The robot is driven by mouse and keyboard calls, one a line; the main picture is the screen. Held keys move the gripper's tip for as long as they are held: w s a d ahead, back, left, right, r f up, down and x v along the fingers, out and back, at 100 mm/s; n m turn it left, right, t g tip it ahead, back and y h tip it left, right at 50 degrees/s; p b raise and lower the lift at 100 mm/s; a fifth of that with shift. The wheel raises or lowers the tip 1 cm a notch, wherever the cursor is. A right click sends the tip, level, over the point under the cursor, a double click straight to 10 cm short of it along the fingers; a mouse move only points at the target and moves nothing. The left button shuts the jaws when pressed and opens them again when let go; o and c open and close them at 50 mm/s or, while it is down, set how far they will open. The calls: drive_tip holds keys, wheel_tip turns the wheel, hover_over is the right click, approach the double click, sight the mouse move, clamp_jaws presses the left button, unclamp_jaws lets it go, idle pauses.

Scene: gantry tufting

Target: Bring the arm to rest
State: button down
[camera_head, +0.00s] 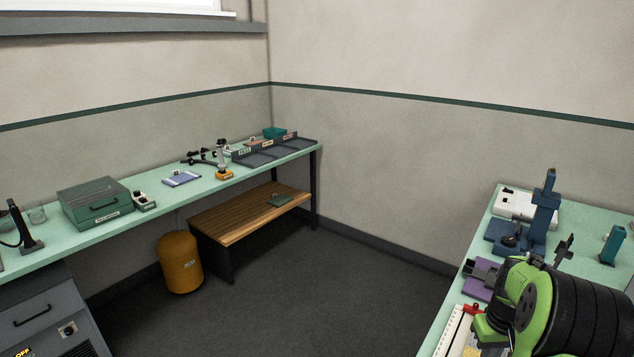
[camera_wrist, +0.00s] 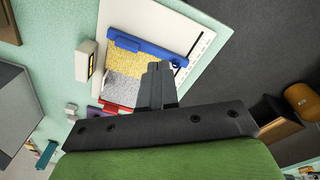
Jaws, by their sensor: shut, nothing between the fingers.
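My gripper (camera_wrist: 157,70) shows in the wrist view with its dark fingers together and nothing between them. It is seen over a white board (camera_wrist: 196,62) that bears a yellow and grey patch (camera_wrist: 132,62), a blue bar (camera_wrist: 145,46) and a red piece (camera_wrist: 115,108). I cannot tell how high the fingers are above the board. In the head view my green and black arm is bent over the right bench (camera_head: 579,236), and I cannot make out the fingertips there.
A blue stand (camera_head: 543,212) and a white device (camera_head: 515,203) stand at the right bench's back. A purple item (camera_head: 474,289) lies near its left edge. The left bench holds a green case (camera_head: 95,202) and trays. An orange bin (camera_head: 180,262) stands below. The floor between is clear.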

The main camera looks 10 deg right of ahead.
drive_tip(key=s+a+r+n+t+h, duration=0.1)
drive_tip(key=s+a+r+n+t, duration=0.1)
drive_tip(key=a+r, duration=1.3)
drive_tip(key=s+a+n+t+y, duration=0.1)
drive_tip(key=s+a+t, duration=0.2)
drive_tip(key=s+a, duration=1.1)
drive_tip(key=shift+a+y, duration=0.3)
drive_tip(key=shift+a, duration=0.45)
drive_tip(key=shift+r, duration=0.1)
drive_tip(key=shift+s, duration=0.1)
